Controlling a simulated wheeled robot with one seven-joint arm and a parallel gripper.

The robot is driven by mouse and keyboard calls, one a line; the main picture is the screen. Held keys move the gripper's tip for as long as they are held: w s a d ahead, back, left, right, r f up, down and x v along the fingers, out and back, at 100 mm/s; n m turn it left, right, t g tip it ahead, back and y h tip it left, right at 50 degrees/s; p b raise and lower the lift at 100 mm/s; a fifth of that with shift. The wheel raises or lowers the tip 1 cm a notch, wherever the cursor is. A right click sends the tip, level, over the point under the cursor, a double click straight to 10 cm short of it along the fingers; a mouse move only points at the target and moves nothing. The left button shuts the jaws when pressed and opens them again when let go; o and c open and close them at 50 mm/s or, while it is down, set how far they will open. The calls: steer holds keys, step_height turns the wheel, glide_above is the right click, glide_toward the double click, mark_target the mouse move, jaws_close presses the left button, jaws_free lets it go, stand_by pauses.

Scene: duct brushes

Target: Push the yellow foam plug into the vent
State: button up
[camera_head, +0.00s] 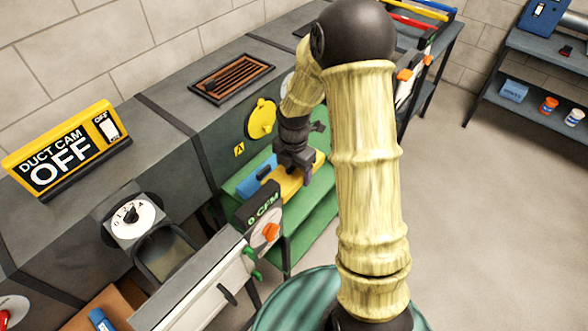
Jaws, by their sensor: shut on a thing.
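My gripper (291,172) is low over the green bench beside the duct. It is shut on a yellow piece (289,187), which looks like the foam plug; the jaws hide much of it. I cannot tell whether the piece touches the bench. A round yellow disc (262,118) is on the duct's front face, above and left of my gripper, near a yellow "A" label (239,150). I cannot tell whether this disc covers the vent. No open vent hole shows clearly near it.
A blue object (257,178) lies left of my gripper on the green bench (313,210). A "0 CFM" box (263,207) stands in front. A brush tray (232,79) and a "DUCT CAM OFF" sign (65,150) are on the duct top. The floor at right is clear.

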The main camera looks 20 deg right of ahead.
mark_target(294, 178)
steer(key=shift+r, duration=0.25)
steer(key=m, duration=0.2)
steer(key=f+m+p, duration=0.1)
steer(key=m, duration=0.2)
steer(key=shift+w, duration=0.15)
steer(key=m, duration=0.3)
steer(key=f+m+p, duration=0.1)
steer(key=m, duration=0.3)
steer(key=shift+w+f, duration=0.1)
steer(key=m+p, duration=0.1)
steer(key=m, duration=0.2)
steer(key=f+m, duration=0.1)
steer(key=m, duration=0.3)
steer(key=shift+f+p, duration=0.2)
steer(key=shift+p, duration=0.2)
steer(key=m, duration=0.3)
steer(key=f+m, duration=0.1)
steer(key=m, duration=0.2)
steer(key=shift+f+p, duration=0.1)
steer(key=shift+p, duration=0.3)
